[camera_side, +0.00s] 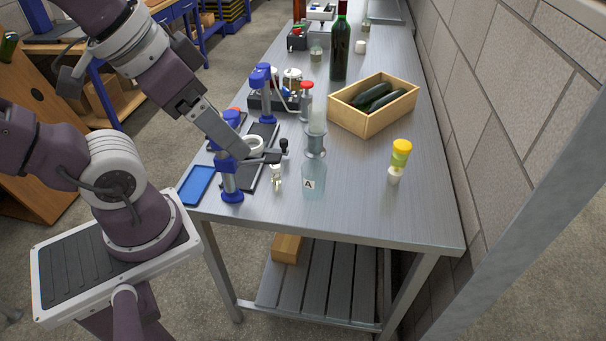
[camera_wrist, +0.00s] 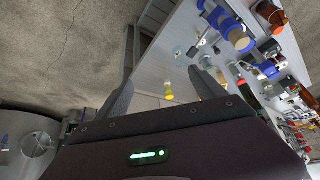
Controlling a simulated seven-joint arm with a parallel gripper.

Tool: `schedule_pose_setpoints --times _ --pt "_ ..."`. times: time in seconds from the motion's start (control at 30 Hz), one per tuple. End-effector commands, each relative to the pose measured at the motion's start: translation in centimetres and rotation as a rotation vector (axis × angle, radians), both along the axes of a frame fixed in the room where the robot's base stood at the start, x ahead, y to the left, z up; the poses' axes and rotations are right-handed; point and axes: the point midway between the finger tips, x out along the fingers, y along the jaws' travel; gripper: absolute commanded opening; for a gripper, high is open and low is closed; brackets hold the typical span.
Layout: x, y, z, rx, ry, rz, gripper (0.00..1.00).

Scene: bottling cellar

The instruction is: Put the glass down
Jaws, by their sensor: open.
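I cannot tell which one the task means. My gripper (camera_side: 240,153) is at the table's left side, above the stand, left of the clear glassware. In the wrist view my gripper (camera_wrist: 162,80) has its fingers apart, with nothing held between them.
A blue stand (camera_side: 231,182) and more small equipment crowd the table's left side. A wooden crate (camera_side: 369,122) with dark bottles and a green bottle (camera_side: 340,48) stand farther back. A yellow-topped bottle (camera_side: 399,156) stands at right. The table's front right is clear.

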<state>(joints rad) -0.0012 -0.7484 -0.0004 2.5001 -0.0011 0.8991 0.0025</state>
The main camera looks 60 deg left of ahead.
Motion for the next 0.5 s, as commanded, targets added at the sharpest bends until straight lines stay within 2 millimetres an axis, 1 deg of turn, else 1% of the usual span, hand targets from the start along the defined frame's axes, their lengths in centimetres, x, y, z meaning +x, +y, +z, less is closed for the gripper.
schedule_pose_setpoints --times 0.07,0.13,0.17,0.2,0.27,0.3,0.37,0.4,0.47,0.5 --pt "0.9 0.2 0.0 0.026 0.021 -0.03 0.8" --pt "3.1 0.6 -0.2 0.09 0.07 -0.115 0.8" --pt "4.4 0.9 -0.5 0.125 0.101 -0.169 0.8" --pt "6.5 1.4 -1.1 0.172 0.145 -0.255 0.8" --pt "9.7 2.2 -2.6 0.236 0.212 -0.402 0.8" --pt "11.8 2.7 -4.0 0.268 0.255 -0.503 0.8" --pt "14.8 3.6 -6.6 0.304 0.313 -0.659 0.8" --pt "16.5 4.1 -8.7 0.319 0.346 -0.764 0.8" --pt "18.6 4.9 -11.9 0.329 0.385 -0.912 0.8" --pt "19.7 5.3 -14.1 0.329 0.403 -1.001 0.8"
